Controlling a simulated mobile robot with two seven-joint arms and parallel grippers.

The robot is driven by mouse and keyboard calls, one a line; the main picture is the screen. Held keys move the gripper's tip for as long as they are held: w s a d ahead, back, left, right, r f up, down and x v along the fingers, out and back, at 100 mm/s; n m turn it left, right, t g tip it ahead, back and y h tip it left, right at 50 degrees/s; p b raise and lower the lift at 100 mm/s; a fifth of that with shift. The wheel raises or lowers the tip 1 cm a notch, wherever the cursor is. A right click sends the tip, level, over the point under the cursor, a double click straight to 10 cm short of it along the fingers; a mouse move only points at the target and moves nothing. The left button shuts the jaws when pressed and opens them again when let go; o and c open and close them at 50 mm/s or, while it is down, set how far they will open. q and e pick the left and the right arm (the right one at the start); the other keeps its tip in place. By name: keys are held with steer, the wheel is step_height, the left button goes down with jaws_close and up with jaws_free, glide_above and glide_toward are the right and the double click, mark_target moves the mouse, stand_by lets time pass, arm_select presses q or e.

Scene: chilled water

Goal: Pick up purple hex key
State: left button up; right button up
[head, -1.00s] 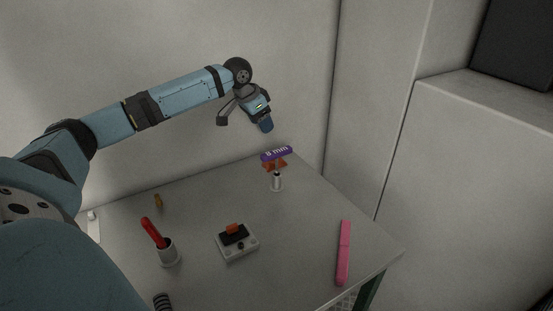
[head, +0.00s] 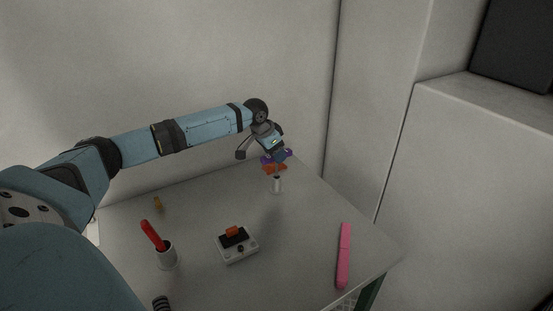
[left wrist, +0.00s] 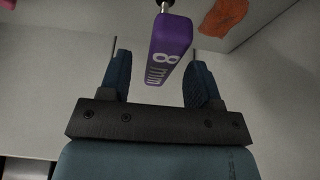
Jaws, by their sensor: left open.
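The purple hex key (left wrist: 170,50), marked "8 mm", shows in the left wrist view with its handle between the two fingers of my left gripper (left wrist: 157,80). The fingers are open, with a gap on each side of the handle. In the head view the left gripper (head: 280,156) is at the purple handle (head: 266,159) and hides its middle. The key stands above a small light holder (head: 277,186) near the table's far corner. An orange piece (head: 274,169) sits just below the purple handle, and also shows in the left wrist view (left wrist: 224,17). My right gripper is not in view.
Walls stand close behind the far corner.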

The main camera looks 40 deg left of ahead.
arm_select(q)
steer(key=shift+x, duration=1.15)
jaws_close()
steer(key=shift+r, duration=0.1)
step_height(320, 180, up, 20)
